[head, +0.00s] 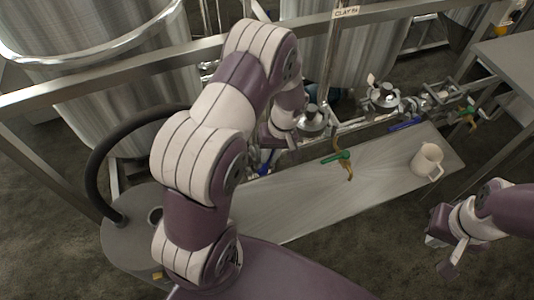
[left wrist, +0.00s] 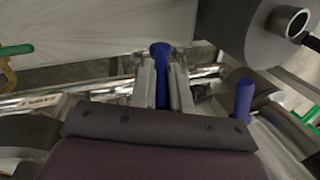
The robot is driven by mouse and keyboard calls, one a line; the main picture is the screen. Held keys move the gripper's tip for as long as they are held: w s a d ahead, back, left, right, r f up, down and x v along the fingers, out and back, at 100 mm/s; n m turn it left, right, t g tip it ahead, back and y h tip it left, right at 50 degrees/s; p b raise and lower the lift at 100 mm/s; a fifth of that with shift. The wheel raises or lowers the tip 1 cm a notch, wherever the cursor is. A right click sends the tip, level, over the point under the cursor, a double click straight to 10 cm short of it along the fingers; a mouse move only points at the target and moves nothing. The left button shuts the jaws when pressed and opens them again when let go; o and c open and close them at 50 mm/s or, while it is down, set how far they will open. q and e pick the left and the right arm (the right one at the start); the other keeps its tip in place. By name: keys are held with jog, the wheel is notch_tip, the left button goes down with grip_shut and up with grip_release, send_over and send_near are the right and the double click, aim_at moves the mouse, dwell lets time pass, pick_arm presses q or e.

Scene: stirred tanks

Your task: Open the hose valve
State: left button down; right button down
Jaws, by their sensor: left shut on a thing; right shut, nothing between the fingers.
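In the left wrist view a blue valve handle (left wrist: 161,62) stands between the two fingers of my left gripper (left wrist: 162,75), which is shut on it. In the head view my left gripper (head: 272,148) is low beside the pipework behind the steel bench, partly hidden by my own arm. A bit of blue handle (head: 265,160) shows just below it. The valve body is mostly hidden. My right gripper (head: 448,256) is shut and empty, over the floor at the lower right, apart from the bench.
A second blue handle (left wrist: 243,100) stands close to the right of my left gripper. A white mug (head: 427,160) and a green-handled valve (head: 337,157) are at the steel bench (head: 300,195). A black hose (head: 95,170) arches at left. Large steel tanks (head: 130,100) stand behind a rail.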

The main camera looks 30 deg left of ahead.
pick_arm(q)
jog(key=c, duration=1.1)
grip_release()
jog(key=shift+r, duration=0.1)
jog(key=v, duration=1.2)
jog(key=shift+r+p, duration=0.25)
jog(key=shift+p, duration=0.1)
jog(key=shift+c, duration=0.2)
